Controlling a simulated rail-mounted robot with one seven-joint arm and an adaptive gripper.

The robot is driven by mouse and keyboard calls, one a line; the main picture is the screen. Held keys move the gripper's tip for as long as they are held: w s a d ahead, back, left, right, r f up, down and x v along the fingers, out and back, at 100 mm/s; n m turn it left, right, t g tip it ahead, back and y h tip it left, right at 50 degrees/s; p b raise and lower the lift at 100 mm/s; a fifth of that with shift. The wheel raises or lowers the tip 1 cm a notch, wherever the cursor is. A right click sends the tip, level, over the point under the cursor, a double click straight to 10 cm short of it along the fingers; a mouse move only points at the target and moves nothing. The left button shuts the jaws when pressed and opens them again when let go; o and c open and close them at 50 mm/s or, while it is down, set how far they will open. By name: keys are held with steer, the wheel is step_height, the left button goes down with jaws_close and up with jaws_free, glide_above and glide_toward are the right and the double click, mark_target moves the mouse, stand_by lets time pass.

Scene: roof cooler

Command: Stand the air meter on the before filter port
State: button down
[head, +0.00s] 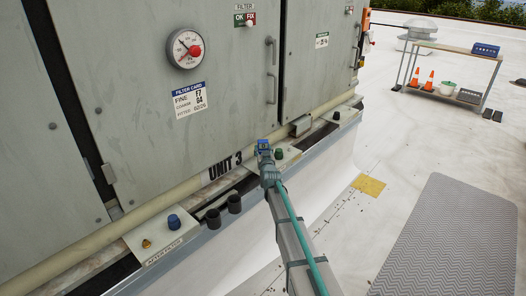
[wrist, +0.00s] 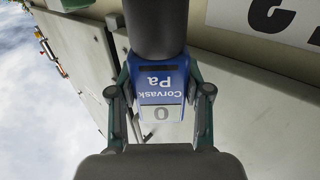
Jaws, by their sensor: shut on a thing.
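The air meter (wrist: 163,85) is a blue block marked "Corvask Pa" with a pale display reading 0, upside down in the wrist view. My gripper (wrist: 160,100) is shut on it, one finger on each side. A dark cylinder (wrist: 156,28) adjoins the meter; I cannot tell whether it is part of it. In the head view the meter (head: 262,145) is at my gripper (head: 265,157), in front of the cabinet beside a ledge plate with a dark green knob (head: 279,153). No before filter label is readable; the meter and gripper partly hide that plate.
The left plate (head: 160,240), labelled "AFTER FILTER", carries a blue knob (head: 173,221) and a brass fitting (head: 146,243). A round gauge (head: 187,47) is on the cabinet (head: 120,120). A grey mat (head: 450,235) lies right.

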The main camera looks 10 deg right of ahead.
steer(key=shift+f, duration=0.2)
steer(key=shift+f+b, duration=0.35)
steer(key=shift+b, duration=0.15)
steer(key=shift+f+b, duration=0.9)
steer(key=shift+f, duration=0.2)
steer(key=shift+c, duration=2.1)
jaws_free()
